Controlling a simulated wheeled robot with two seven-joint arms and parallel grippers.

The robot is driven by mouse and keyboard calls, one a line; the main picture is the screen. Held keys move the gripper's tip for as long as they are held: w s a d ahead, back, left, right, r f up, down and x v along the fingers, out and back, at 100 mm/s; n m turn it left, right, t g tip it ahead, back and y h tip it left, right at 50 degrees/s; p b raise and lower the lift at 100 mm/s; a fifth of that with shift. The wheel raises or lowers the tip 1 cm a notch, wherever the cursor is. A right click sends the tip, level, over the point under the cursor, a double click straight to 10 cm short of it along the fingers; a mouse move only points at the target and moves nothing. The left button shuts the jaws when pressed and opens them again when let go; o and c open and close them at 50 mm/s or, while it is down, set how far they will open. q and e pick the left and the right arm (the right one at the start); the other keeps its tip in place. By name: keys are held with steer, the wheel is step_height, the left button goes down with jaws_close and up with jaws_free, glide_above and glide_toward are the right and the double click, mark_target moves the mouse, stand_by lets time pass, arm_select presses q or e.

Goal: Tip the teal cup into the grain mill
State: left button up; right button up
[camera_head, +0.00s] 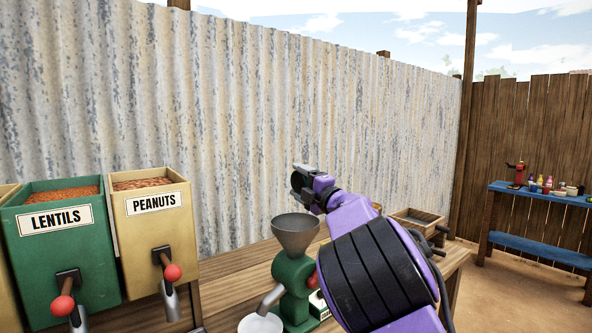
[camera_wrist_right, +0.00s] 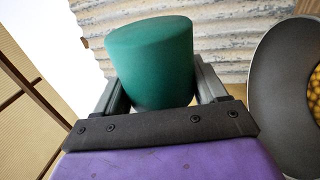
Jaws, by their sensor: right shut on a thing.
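My right gripper (camera_head: 305,185) is above the hopper of the grain mill in the head view. In the right wrist view my right gripper (camera_wrist_right: 160,95) is shut on the teal cup (camera_wrist_right: 150,60). The cup's smooth closed end shows there, and its mouth is hidden. In the head view I cannot make out the cup. The grain mill (camera_head: 292,280) has a green body, a grey funnel hopper and a grey spout. In the wrist view the hopper (camera_wrist_right: 268,85) is at the right, beside the cup, with yellow grains (camera_wrist_right: 314,92) inside. My left gripper is not in view.
A white bowl (camera_head: 260,324) is under the mill's spout. A green lentils bin (camera_head: 95,265) and a tan peanuts bin (camera_head: 128,240) stand at the left. A wooden tray (camera_head: 402,220) lies behind my right arm. A corrugated wall (camera_head: 230,110) closes the back.

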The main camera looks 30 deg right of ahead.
steer(key=m+p, duration=0.3)
steer(key=p, duration=0.1)
steer(key=d+r+m+h+p, duration=0.1)
steer(key=m+p, duration=0.2)
steer(key=p, duration=0.1)
steer(key=r+m+h+p, duration=0.1)
steer(key=m+p, duration=0.2)
steer(key=shift+w+d+r+p, duration=0.1)
steer(key=shift+d+r+p, duration=0.1)
steer(key=shift+d+p, duration=0.2)
steer(key=m+p, duration=0.2)
steer(key=f+m+g+h+p, duration=0.1)
steer(key=m+p, duration=0.1)
steer(key=m, duration=0.1)
steer(key=f+m+p, duration=0.1)
steer(key=m+p, duration=0.1)
steer(key=p, duration=0.1)
steer(key=shift+d+f+m+g, duration=0.25)
steer(key=shift+d+m+g, duration=0.05)
steer(key=shift+d+m, duration=0.1)
steer(key=shift+d+f+m+p, duration=0.1)
steer(key=shift+f+m+p, duration=0.05)
steer(key=shift+m+p, duration=0.2)
steer(key=shift+d+f+m, duration=0.2)
steer(key=shift+m, duration=0.65)
steer(key=shift+d+f+m, duration=0.15)
steer(key=shift+f+m, duration=0.15)
steer(key=shift+m, duration=0.2)
